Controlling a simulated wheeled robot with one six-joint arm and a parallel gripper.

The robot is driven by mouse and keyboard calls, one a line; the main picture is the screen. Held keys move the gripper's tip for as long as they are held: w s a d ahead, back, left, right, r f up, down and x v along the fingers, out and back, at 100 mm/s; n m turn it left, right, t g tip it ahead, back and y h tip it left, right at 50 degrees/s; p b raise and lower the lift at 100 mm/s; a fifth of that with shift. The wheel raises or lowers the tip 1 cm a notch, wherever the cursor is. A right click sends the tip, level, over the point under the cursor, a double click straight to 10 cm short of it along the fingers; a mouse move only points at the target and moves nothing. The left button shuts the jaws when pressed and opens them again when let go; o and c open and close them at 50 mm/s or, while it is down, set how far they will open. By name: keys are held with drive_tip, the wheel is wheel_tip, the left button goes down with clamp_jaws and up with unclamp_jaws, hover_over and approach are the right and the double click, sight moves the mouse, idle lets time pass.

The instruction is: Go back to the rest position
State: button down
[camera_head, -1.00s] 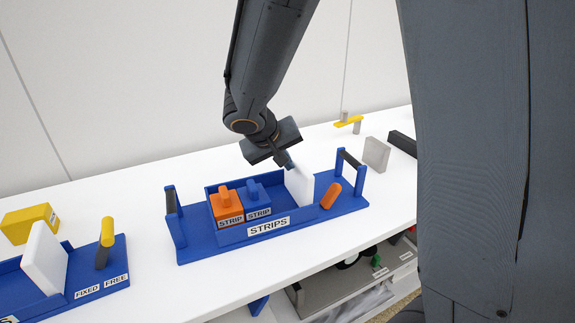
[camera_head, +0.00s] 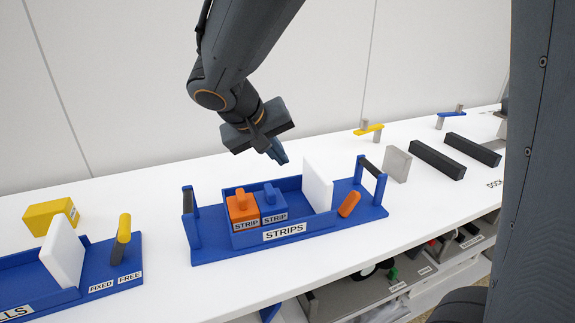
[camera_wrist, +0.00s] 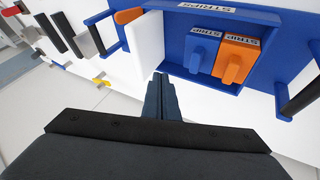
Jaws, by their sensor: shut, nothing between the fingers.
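My gripper (camera_head: 279,156) is shut and empty. In the head view it hangs above and behind the blue STRIPS tray (camera_head: 210,240). In the wrist view the shut fingers (camera_wrist: 161,80) point toward the tray, near the white upright plate (camera_wrist: 148,45). The tray holds an orange STRIP block (camera_head: 242,209) and a blue STRIP block (camera_head: 271,205) side by side, each with a knob on top. The white plate stands upright to the right of them. An orange peg (camera_head: 349,204) leans at the tray's right end.
A second blue tray (camera_head: 98,290) with a white plate and a yellow-topped post stands at left, with a yellow block (camera_head: 50,216) behind it. A grey block (camera_head: 396,164) and dark bars (camera_head: 437,158) lie to the right. Shelves sit below the table.

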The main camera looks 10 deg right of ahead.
drive_tip(key=s+d+f+g+y, duration=0.2)
drive_tip(key=s+d+f, duration=0.1)
drive_tip(key=s+f, duration=0.3)
drive_tip(key=s+d+f+g+y, duration=0.3)
drive_tip(key=s+f, duration=0.3)
drive_tip(key=s, duration=0.5)
drive_tip(key=shift+d+f, duration=0.2)
drive_tip(key=shift+f, duration=0.1)
